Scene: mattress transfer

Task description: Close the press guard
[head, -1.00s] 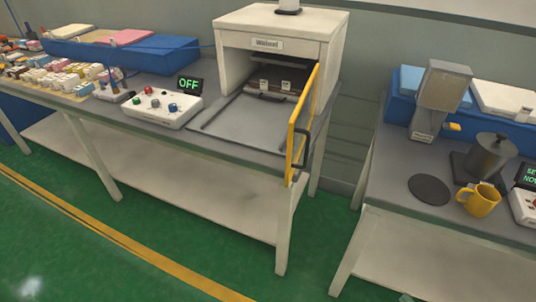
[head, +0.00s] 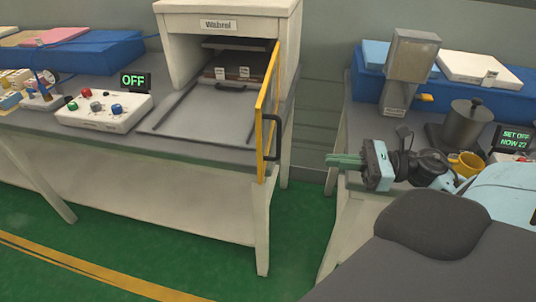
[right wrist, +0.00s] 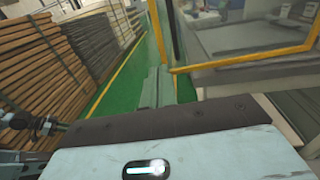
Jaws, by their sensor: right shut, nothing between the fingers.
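The press (head: 228,70), labelled "Wabrel", stands on the grey bench. Its yellow-framed guard (head: 262,125) is swung open and juts forward from the right side of the press opening. A dark handle (head: 272,138) is on the guard's outer face. My right gripper (head: 330,160) is shut and empty, to the right of the handle and apart from it, with its fingers pointing left. In the right wrist view the shut fingers (right wrist: 157,85) show just below the corner of the yellow frame (right wrist: 240,60).
A control box (head: 103,111) with an "OFF" display (head: 136,81) stands left of the press. A gap with green floor lies between the benches.

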